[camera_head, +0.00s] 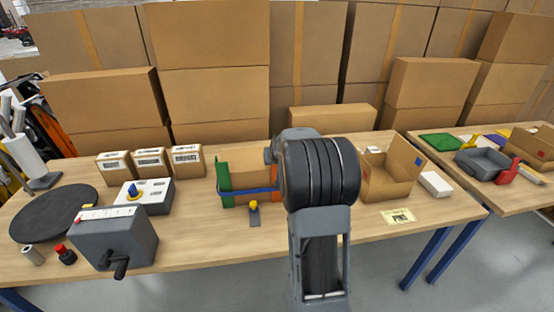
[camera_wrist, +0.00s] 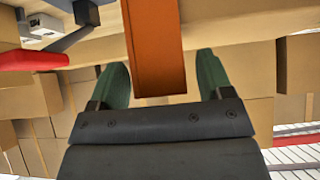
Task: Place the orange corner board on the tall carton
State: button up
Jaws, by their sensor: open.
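The orange corner board (camera_wrist: 154,45) is upright in the wrist view, between the two green fingers of my gripper (camera_wrist: 161,66). The fingers are open, with a gap on each side of the board. The board runs out of the top edge of that view. In the head view only a small orange part (camera_head: 269,154) shows beside my arm, which hides the gripper. A brown carton (camera_head: 246,158) stands there, with a green corner board (camera_head: 223,184) at its left corner and a blue strap (camera_head: 250,190) around it. Its right side is hidden by my arm.
A grey crank box (camera_head: 112,240), a black turntable (camera_head: 52,214) and several small labelled cartons (camera_head: 151,162) stand on the left. An open carton (camera_head: 388,180) and a white box (camera_head: 435,184) are on the right. A yellow-knobbed part (camera_head: 254,212) lies in front of the strapped carton.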

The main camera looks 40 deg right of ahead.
jog(key=shift+r, duration=0.2)
jog(key=v, duration=1.1)
jog(key=s+a+f+n+g+y, duration=0.2)
jog(key=s+a+f, duration=0.1)
jog(key=s+a, duration=0.6)
jog(key=s+a+f+n+g+y, duration=0.2)
jog(key=s+a, duration=0.7)
jog(key=a, duration=0.5)
jog(key=shift+a+f+n+b, duration=0.2)
jog(key=shift+f+n+b, duration=0.2)
jog(key=shift+f+n, duration=0.4)
jog(key=shift+s, duration=0.15)
jog(key=shift+c, duration=0.5)
